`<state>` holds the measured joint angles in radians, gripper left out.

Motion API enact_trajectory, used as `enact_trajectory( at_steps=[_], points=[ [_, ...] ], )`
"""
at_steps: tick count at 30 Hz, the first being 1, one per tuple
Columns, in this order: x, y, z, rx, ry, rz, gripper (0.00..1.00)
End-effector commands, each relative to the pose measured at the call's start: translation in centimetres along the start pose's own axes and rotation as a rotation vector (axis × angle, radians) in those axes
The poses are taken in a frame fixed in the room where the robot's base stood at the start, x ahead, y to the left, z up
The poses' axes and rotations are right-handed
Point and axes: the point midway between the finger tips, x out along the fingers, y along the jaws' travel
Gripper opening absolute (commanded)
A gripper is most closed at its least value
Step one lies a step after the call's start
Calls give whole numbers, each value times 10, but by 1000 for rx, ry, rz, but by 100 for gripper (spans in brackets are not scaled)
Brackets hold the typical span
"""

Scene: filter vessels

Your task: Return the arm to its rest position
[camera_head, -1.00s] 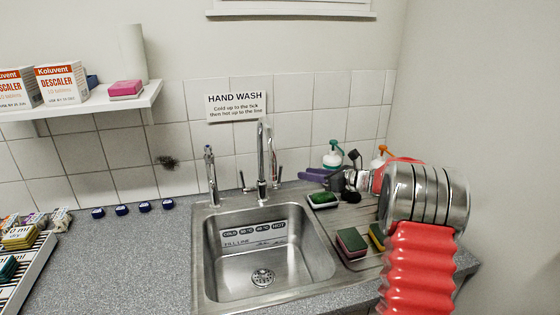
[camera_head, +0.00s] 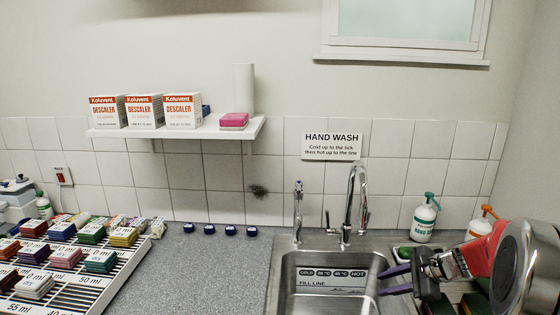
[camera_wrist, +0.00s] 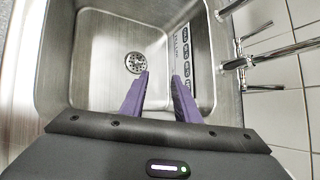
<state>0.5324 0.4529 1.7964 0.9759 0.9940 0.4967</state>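My arm reaches in from the right edge of the head view, with a metal joint (camera_head: 528,268) and a red sleeve showing in part. My gripper (camera_head: 381,281) has two purple fingers, which point left over the right side of the steel sink. The fingers are apart with nothing between them. In the wrist view my gripper (camera_wrist: 160,76) is also open and empty above the sink basin (camera_wrist: 105,45), with the drain (camera_wrist: 135,63) just beyond the left fingertip. The rest of my arm is out of view.
A tap (camera_head: 352,205) and a slimmer spout (camera_head: 298,212) stand behind the sink. A green-topped pump bottle (camera_head: 424,218) and an orange-topped one (camera_head: 482,222) stand at right. A rack of coloured packets (camera_head: 120,262) fills the left.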

Motion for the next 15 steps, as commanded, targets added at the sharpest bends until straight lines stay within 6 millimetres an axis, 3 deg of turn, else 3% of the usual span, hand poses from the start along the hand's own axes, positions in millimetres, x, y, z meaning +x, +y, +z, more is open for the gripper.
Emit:
enact_trajectory(
  at_steps=[3, 15],
  points=[
    [-9, 28, 23, -163, 41, 79, 29],
    [-45, 109, 79, -656, 145, 308, 29]
  ],
)
